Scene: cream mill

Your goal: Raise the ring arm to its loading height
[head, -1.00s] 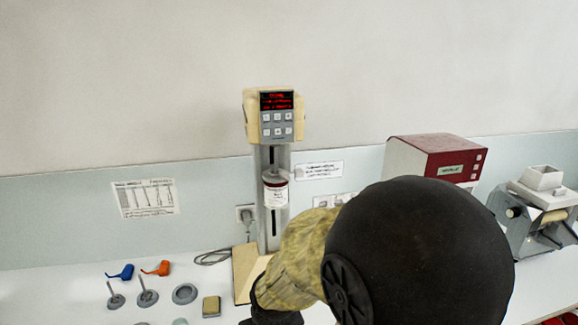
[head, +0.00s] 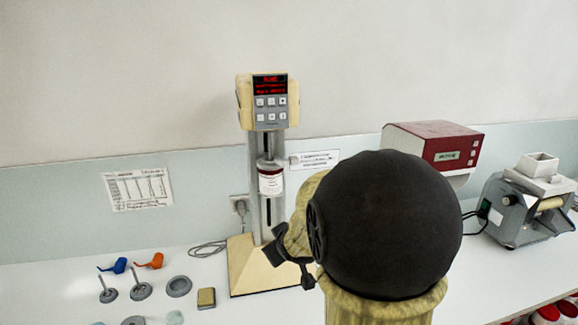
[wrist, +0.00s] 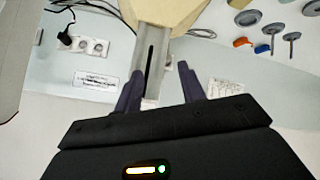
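The mill stand has a cream base (head: 250,262), a grey slotted column (head: 254,205) and a cream control head (head: 270,102) with a lit red display and buttons. A white cylinder with a red band (head: 271,181) sits against the column; I cannot tell whether it belongs to the ring arm. No ring arm shows clearly; my arm hides part of the column's right side. My gripper (head: 289,268) is near the lower column. In the wrist view, which is upside down, my gripper (wrist: 160,70) is open and empty, its fingers either side of the column (wrist: 152,50) in the picture.
Small grey parts, a blue piece (head: 113,266), an orange piece (head: 150,261) and a sponge-like block (head: 206,298) lie left of the base. A red and white machine (head: 435,150) and a grey machine (head: 525,205) stand right. A cable (head: 208,248) lies behind.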

